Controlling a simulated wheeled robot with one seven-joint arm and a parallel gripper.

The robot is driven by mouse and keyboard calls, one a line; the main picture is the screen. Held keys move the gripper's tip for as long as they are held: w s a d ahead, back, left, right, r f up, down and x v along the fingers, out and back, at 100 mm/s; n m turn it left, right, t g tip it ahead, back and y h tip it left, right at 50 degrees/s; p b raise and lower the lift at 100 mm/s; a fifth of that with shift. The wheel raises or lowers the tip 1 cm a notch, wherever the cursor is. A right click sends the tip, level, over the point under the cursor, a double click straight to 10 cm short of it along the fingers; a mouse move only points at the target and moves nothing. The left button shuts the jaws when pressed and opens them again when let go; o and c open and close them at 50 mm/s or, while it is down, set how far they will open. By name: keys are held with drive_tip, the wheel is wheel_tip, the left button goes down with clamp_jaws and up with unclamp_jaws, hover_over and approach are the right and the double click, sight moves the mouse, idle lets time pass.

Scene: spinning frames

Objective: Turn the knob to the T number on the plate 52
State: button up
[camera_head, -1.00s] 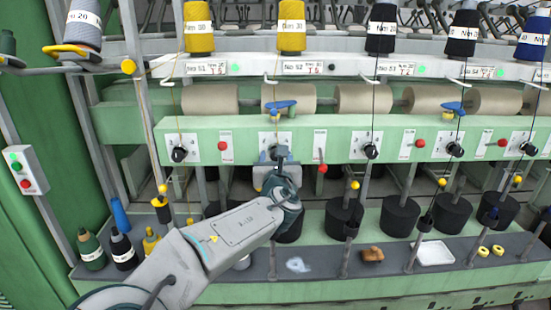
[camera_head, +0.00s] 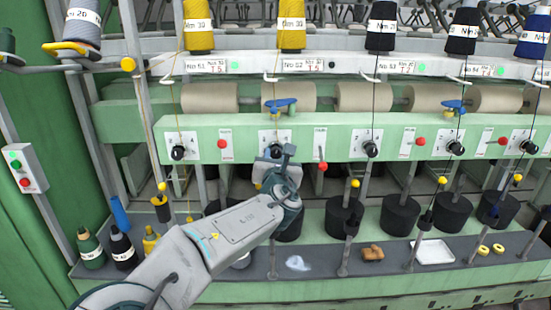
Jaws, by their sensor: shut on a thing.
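The plate 52 (camera_head: 303,65) is a white label on the upper white rail and reads T 5. Below it, on the green rail, is a white dial plate (camera_head: 284,138). The black knob on this dial is mostly hidden behind my gripper (camera_head: 278,154), which is shut on it. The dial's numbers and the knob's pointer cannot be read. Similar black knobs stand free on the neighbouring dials, one to the left (camera_head: 178,153) and one to the right (camera_head: 371,149).
A blue lever piece (camera_head: 280,104) sits just above the dial. A red-tipped lever (camera_head: 322,166) hangs close to the right of my gripper. Yarn cones (camera_head: 291,26) stand above; black cylinders (camera_head: 400,214) and a lower shelf lie below.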

drive_tip(key=m+b, duration=0.1)
drive_tip(key=m, duration=0.6)
drive_tip(key=shift+a, duration=0.1)
drive_tip(key=m, duration=0.6)
drive_tip(key=shift+r+m, duration=0.1)
drive_tip(key=shift+m, duration=0.3)
drive_tip(key=m, duration=0.4)
drive_tip(key=shift+m, duration=1.9)
drive_tip(key=o, duration=0.9)
drive_tip(key=shift+o, duration=0.2)
